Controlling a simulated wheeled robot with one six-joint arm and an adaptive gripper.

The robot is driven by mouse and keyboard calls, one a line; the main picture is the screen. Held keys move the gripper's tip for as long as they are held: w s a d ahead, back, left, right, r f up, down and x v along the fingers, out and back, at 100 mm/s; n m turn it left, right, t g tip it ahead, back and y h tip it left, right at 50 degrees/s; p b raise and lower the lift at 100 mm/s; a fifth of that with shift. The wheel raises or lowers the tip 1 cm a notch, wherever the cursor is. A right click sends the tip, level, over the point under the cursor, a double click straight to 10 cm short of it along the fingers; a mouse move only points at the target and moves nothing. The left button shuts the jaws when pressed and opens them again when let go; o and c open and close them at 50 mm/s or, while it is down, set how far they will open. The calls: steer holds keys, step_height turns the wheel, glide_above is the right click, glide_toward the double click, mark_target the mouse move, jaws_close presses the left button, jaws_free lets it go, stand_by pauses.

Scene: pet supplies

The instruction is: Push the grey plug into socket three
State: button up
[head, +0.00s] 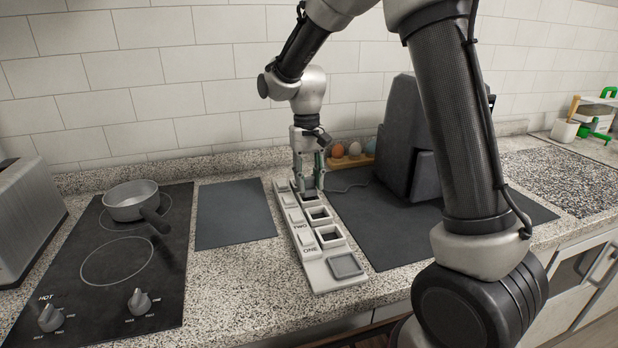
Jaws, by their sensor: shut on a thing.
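A pale socket strip (318,278) lies lengthwise on the counter. Words ONE and TWO show beside two open square sockets, the one at ONE (331,236) nearer and the one at TWO (319,215) beyond it. My gripper (309,186) points down over the far part of the strip, past socket two. It is shut on a small dark piece, seemingly the grey plug (309,194), at or just above the socket there. The fingers hide most of it, and I cannot tell how deep it sits. No label three is readable.
A dark mat (235,213) lies left of the strip. A hob (110,285) with a pot (131,199) is farther left. A large dark grey object (405,130) stands on another mat to the right. Eggs (355,149) sit in a wooden holder behind the gripper.

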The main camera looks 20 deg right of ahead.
steer(key=shift+f, duration=1.15)
steer(key=o, duration=1.1)
